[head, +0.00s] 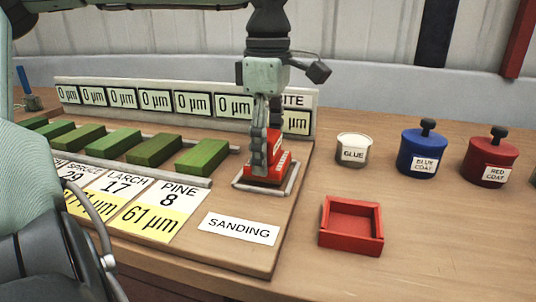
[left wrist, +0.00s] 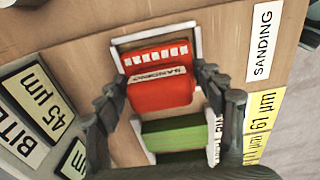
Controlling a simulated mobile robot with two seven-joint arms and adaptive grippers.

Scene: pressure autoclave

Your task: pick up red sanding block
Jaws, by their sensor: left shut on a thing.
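The red sanding block (head: 281,160) is upright in a pale-edged holder (head: 240,184) at the right end of the sanding board. In the left wrist view the red block (left wrist: 160,92) shows a "SANDING" label and lies between the fingers. My left gripper (head: 266,160) points straight down and is shut on the block. Its fingers (left wrist: 160,105) also show in the left wrist view. I cannot tell whether the block is clear of the holder. My right gripper is out of view.
Several green blocks (head: 202,157) lie in a row left of the holder, behind labelled cards (head: 157,210). A display row (head: 155,100) stands behind. To the right are a red open tray (head: 351,247), a glue jar (head: 353,149), a blue pot (head: 422,151) and a red pot (head: 490,158).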

